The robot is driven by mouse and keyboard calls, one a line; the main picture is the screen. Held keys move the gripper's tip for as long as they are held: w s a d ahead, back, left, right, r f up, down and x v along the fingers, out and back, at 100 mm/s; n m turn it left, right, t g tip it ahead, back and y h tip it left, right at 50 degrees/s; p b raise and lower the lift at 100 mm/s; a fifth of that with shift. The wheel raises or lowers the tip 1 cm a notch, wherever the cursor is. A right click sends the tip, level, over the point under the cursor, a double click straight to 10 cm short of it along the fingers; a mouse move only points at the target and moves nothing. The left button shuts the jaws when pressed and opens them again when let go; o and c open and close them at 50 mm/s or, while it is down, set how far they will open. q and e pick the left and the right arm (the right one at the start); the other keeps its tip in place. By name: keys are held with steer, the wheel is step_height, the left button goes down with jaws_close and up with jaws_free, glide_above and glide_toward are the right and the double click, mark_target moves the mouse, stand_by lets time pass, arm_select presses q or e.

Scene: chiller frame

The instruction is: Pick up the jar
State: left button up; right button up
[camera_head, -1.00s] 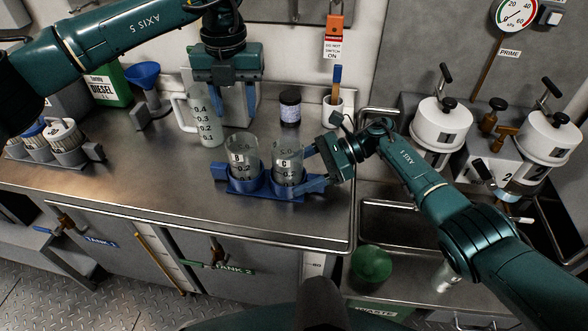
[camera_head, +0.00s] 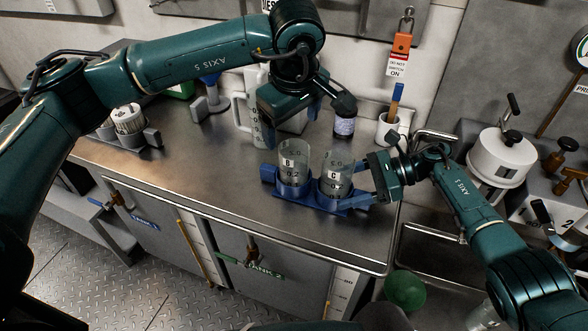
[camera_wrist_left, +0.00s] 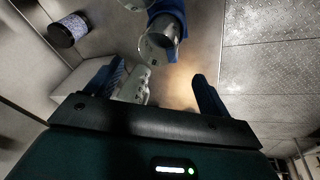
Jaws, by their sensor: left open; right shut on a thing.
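A small dark jar with a pale label (camera_head: 344,124) stands upright at the back of the steel counter; it also shows at upper left in the left wrist view (camera_wrist_left: 68,30). Two clear glass beakers, B (camera_head: 294,162) and C (camera_head: 334,176), stand in a blue carrier (camera_head: 296,192). My left gripper (camera_head: 308,108) is open above the counter, behind the beakers and left of the dark jar. Its fingers (camera_wrist_left: 157,92) are apart, with a pale measuring jug (camera_wrist_left: 135,86) showing between them, not gripped. My right gripper (camera_head: 368,182) is shut at the carrier's right end, apparently on its handle.
A white cup with a blue-handled brush (camera_head: 388,127) stands right of the dark jar. A sink and white pots (camera_head: 500,158) lie further right. The counter's left front is clear.

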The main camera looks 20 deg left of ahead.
mark_target(294, 154)
arm_select(q)
steer(key=w+f+m, duration=0.1)
steer(key=f+m, duration=0.1)
steer(key=f, duration=0.1)
steer(key=w+f+m, duration=0.1)
steer(key=f+m, duration=0.2)
steer(key=f, duration=0.1)
steer(key=w+f+m+t, duration=0.1)
steer(key=f+m, duration=0.2)
steer(key=f, duration=0.1)
steer(key=shift+w+a, duration=0.25)
steer(key=shift+a, duration=0.1)
steer(key=shift+r, duration=0.1)
steer(key=shift+c, duration=0.3)
steer(key=c, duration=1)
